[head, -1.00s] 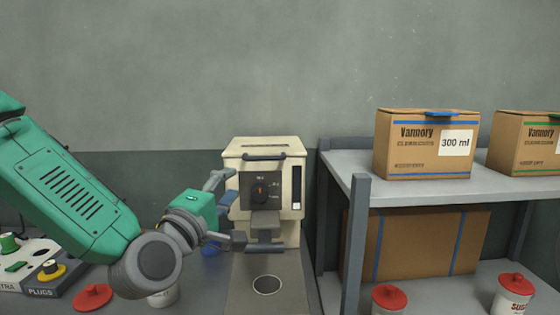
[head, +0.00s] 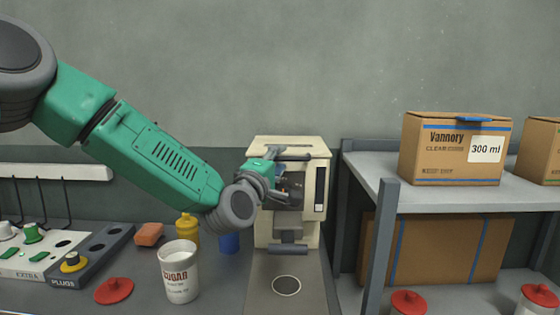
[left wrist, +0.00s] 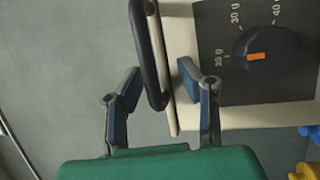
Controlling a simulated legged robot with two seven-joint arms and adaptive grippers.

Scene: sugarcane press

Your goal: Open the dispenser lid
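The dispenser (head: 266,226) is a cream box standing against the wall in the head view, with a dark front panel and dial. Its lid (head: 290,143) lies flat on top, closed, with a dark bar handle (left wrist: 150,60) at the front edge. My left gripper (left wrist: 158,78) is at the front of the dispenser, open. In the left wrist view its two fingers stand apart on either side of the handle's lower end; I cannot tell if they touch it. The dial (left wrist: 268,52) with an orange mark shows beside them. My right gripper is out of view.
A sugar cup (head: 179,273) stands on the counter at left, near a red lid (head: 114,291), an orange block (head: 149,234) and a yellow bottle (head: 187,229). A grey shelf (head: 440,200) with boxes stands close on the right.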

